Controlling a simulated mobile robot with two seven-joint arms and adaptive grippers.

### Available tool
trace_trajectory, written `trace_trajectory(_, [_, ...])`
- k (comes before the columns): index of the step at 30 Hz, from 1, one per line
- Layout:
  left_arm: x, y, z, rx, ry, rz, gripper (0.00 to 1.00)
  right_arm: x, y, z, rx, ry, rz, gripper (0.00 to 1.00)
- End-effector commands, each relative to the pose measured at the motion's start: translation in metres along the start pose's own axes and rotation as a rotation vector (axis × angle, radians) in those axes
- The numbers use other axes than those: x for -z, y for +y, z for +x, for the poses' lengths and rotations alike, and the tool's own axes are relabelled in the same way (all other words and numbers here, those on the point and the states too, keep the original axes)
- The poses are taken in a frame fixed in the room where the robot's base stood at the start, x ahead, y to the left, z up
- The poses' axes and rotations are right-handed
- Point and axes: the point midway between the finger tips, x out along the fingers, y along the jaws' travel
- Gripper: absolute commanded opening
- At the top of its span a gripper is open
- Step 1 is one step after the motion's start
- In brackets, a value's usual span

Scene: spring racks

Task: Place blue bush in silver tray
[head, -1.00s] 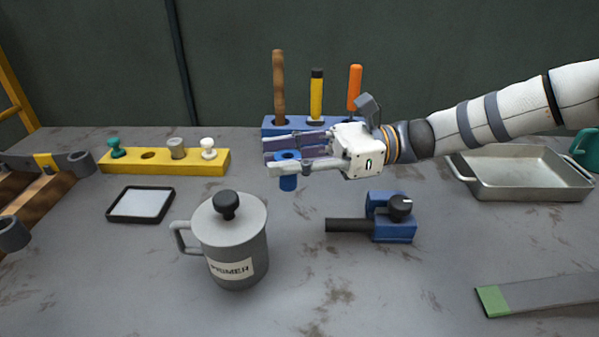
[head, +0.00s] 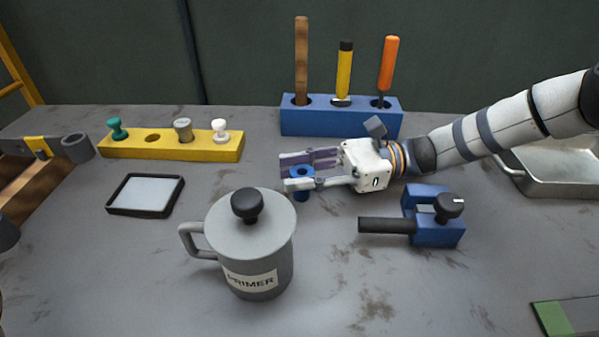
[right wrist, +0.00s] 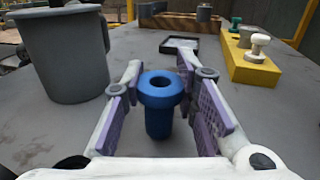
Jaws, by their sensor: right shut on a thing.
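The blue bush (head: 302,174) is a short, flanged blue cylinder with a hole in its top. My right gripper (head: 288,172) is shut on it, and in the right wrist view the bush (right wrist: 160,92) stands upright between the purple finger pads. The gripper is in front of the blue tool rack, behind the primer pot. I cannot tell how far the bush is above the table. The silver tray (head: 560,188) is at the right edge of the head view, cut off by the frame and partly behind my right arm. My left gripper is not in view.
A grey primer pot (head: 250,245) stands in front of the gripper. A blue clamp block (head: 433,226) with a black rod lies to its right. The blue rack (head: 340,121) holds three tools. A yellow rack (head: 170,147) and a black-framed pad (head: 146,194) are at left.

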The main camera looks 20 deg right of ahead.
Motion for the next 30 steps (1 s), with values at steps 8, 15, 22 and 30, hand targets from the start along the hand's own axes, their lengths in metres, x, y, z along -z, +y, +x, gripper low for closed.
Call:
trace_trajectory(8, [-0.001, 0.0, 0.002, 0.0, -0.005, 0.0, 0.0, 0.004, 0.0, 0.0, 0.0, 0.0, 0.001, 0.43])
trace_trajectory(15, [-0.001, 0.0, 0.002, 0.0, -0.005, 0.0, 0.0, 0.004, 0.0, 0.0, 0.0, 0.0, 0.001, 0.47])
trace_trajectory(22, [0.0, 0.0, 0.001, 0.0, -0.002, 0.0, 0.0, -0.001, -0.001, -0.021, 0.005, 0.0, -0.001, 0.47])
trace_trajectory(30, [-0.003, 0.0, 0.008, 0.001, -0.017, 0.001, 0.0, 0.001, -0.001, -0.093, 0.004, 0.001, 0.002, 0.47])
